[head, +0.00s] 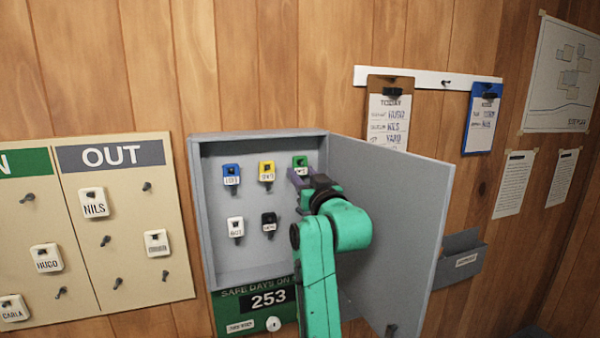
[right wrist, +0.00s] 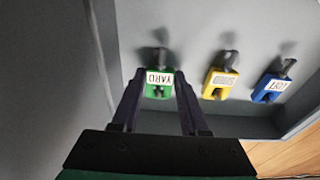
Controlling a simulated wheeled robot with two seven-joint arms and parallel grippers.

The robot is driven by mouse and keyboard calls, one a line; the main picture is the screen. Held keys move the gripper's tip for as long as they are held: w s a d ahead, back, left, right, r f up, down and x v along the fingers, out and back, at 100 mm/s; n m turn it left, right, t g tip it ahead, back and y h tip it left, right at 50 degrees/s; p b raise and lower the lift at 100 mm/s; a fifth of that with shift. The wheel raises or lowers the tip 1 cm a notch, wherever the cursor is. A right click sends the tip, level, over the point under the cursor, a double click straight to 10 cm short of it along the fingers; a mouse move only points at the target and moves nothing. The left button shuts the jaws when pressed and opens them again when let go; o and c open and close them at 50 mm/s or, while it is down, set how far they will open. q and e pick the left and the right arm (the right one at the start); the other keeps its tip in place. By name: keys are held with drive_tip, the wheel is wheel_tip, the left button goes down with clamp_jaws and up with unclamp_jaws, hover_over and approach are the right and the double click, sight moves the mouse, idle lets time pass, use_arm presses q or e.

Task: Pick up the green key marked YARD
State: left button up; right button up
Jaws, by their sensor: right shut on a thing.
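The green key marked YARD (right wrist: 158,84) hangs on its peg in the top row of the open grey key cabinet (head: 258,136); it also shows in the head view (head: 300,161). My right gripper (right wrist: 159,84) has a finger on each side of the green key and is shut on it. In the head view the gripper (head: 298,176) reaches into the cabinet and hides part of the key. The label shows upside down in the right wrist view. My left gripper is not in view.
A yellow key (head: 266,172) and a blue key (head: 231,175) hang left of the green one. A white key (head: 236,228) and a black key (head: 269,222) hang below. The open cabinet door (head: 410,215) stands right of my right arm.

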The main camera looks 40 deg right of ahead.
drive_tip(key=r+v, duration=0.1)
drive_tip(key=v, duration=0.6)
idle(0.7)
